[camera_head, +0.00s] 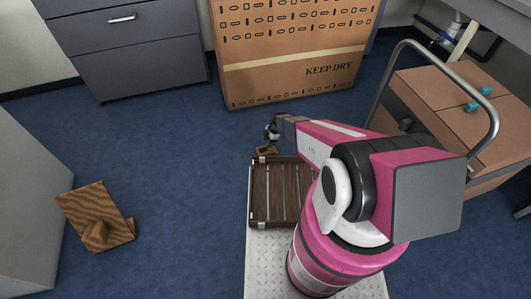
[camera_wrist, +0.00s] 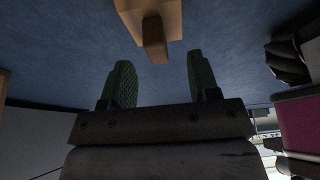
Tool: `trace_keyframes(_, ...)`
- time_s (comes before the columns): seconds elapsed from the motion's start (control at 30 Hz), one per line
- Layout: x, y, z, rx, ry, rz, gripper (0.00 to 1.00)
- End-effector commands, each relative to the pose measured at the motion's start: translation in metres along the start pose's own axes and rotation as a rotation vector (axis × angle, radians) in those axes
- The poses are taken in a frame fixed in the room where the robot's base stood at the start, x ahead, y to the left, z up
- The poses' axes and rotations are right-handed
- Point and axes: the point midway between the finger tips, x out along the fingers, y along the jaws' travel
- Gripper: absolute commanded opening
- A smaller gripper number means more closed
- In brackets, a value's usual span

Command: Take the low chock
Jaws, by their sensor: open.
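A small wooden piece (camera_head: 266,150) shows on the floor just below my gripper (camera_head: 271,133) in the head view, mostly hidden by the gripper and the slatted tray. In the wrist view a light wooden chock (camera_wrist: 150,12) with a narrower grip-like block is at the top, beyond the fingertips. My gripper (camera_wrist: 162,72) is open and empty; the block lines up roughly with the gap, apart from the fingers. A larger-looking striped wooden chock (camera_head: 95,215) with a raised block lies on the floor at left. I cannot tell for certain which is the low one.
A brown slatted tray (camera_head: 258,218) lies on the metal plate beside my arm. A large cardboard box (camera_head: 290,85) stands behind, grey drawers (camera_head: 140,65) at back left. A cart with boxes (camera_head: 425,95) is at right. Blue floor is clear between the left chock and tray.

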Motion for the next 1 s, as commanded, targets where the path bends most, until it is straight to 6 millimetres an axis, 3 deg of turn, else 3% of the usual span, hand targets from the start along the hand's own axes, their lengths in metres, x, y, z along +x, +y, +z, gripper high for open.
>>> trace_keyframes(0.33,0.044,0.007,0.008,-0.001,-0.001,-0.001,0.55)
trace_keyframes(0.6,0.048,0.006,0.008,0.0,-0.001,0.0,0.55)
trace_keyframes(0.77,0.047,0.006,0.008,0.0,-0.001,0.0,0.03)
trace_keyframes(1.0,0.047,0.006,0.008,0.0,0.0,0.0,0.0)
